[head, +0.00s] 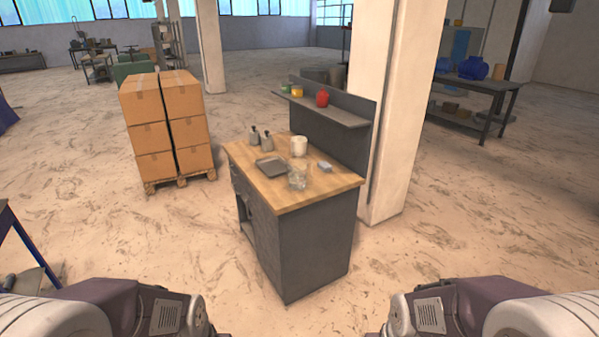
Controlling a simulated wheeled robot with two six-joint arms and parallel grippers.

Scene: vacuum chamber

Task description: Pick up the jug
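A clear, see-through vessel (298,178), which looks like the jug, stands on the wooden top of a grey workbench (262,182), near its front edge. It is small in the head view, so its handle and spout cannot be made out. A white cylinder (299,146) stands behind it. My two arms show only at the bottom left and bottom right corners, well short of the bench. Neither gripper is in view.
The bench top also holds a grey tray (271,167), two dark-topped bottles (260,139) and a small box (325,167). A shelf (322,109) with a red jar (322,98) rises behind. Stacked cartons (165,125) stand left, a pillar (398,110) right. Floor in front is clear.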

